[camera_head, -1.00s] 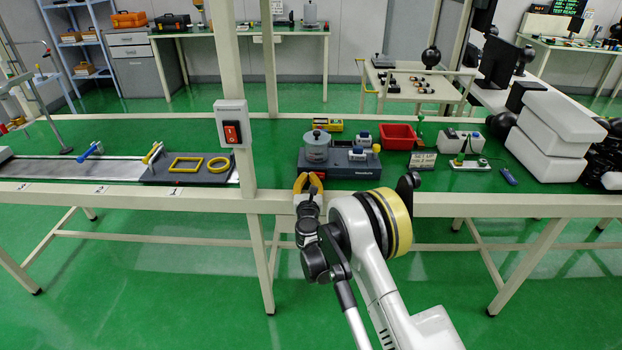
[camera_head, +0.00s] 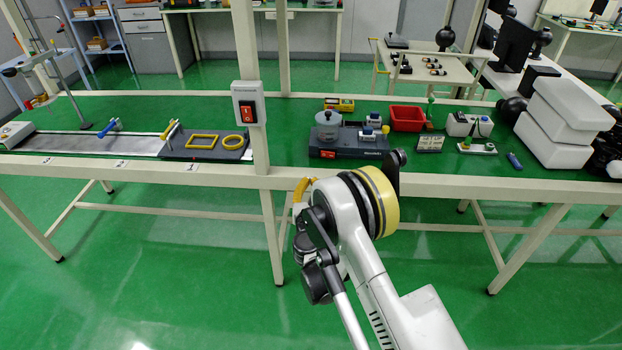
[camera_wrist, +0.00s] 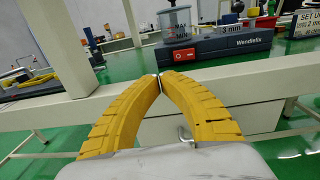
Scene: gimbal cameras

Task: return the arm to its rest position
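My arm (camera_head: 350,235) reaches up from the bottom of the head view, bent, with a yellow band at its upper joint. My gripper (camera_head: 303,188) is in front of the bench's front rail, and partly hidden by my arm. In the wrist view my gripper (camera_wrist: 160,82) shows two yellow ribbed fingers curving together until their tips meet. Nothing shows between them. The fingertips appear just in front of the pale rail, below the dark Wendlefix device (camera_wrist: 215,45).
The bench's pale front rail (camera_head: 440,184) and upright post (camera_head: 247,50) stand close to my arm. The device (camera_head: 345,151), a red bin (camera_head: 407,118) and white boxes (camera_head: 565,120) are on the green bench top. Green floor (camera_head: 170,270) is open in front.

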